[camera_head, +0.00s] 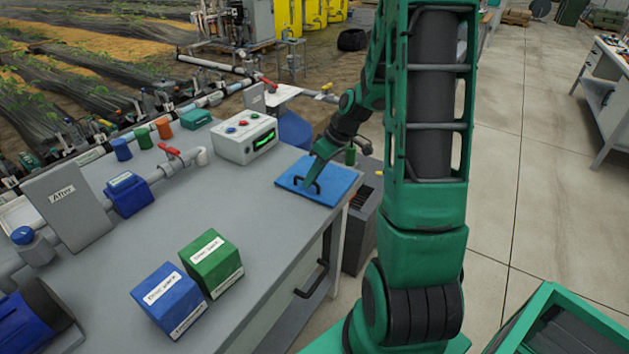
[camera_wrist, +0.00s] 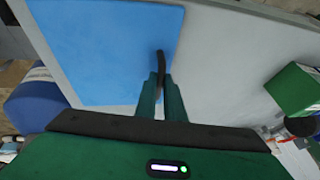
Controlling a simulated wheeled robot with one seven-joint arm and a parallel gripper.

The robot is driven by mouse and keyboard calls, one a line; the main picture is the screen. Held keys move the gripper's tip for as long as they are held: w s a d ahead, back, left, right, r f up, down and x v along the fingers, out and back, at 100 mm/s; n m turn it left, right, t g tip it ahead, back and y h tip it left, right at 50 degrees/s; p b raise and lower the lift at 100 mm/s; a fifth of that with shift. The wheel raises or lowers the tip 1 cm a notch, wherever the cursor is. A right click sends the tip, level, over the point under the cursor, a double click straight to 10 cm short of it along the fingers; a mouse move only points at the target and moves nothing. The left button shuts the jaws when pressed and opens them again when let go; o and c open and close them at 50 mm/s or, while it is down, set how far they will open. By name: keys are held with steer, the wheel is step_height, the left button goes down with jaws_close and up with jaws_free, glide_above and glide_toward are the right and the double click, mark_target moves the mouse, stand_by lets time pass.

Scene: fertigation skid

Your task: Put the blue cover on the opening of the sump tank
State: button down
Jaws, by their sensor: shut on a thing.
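The blue cover (camera_head: 325,180) is a flat square plate with a black bar handle. It is at the far right corner of the grey bench, near the edge; I cannot tell whether it rests on the top or is slightly above it. My gripper (camera_head: 312,184) is shut on the handle. In the wrist view the blue cover (camera_wrist: 105,50) fills the upper left, and my gripper (camera_wrist: 160,92) has its green fingers around the black handle (camera_wrist: 161,66). I cannot pick out the sump tank's opening; a rounded blue vessel (camera_head: 295,130) shows partly behind the bench.
On the grey bench (camera_head: 255,215) stand a control box (camera_head: 245,138) with buttons, a green block (camera_head: 211,263), a blue block (camera_head: 169,299) and pipework with a red-handled valve (camera_head: 170,151). A dark grey bin (camera_head: 361,230) stands beside the bench. Concrete floor (camera_head: 520,160) is open on the right.

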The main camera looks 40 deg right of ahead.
steer(key=shift+r, duration=0.15)
steer(key=shift+r, duration=0.5)
step_height(320, 180, up, 3)
steer(key=shift+w+f, duration=0.1)
steer(key=s+a+r, duration=0.6)
steer(key=a+r, duration=0.1)
steer(key=a, duration=0.2)
steer(key=shift+s+a, duration=0.35)
steer(key=shift+s, duration=0.05)
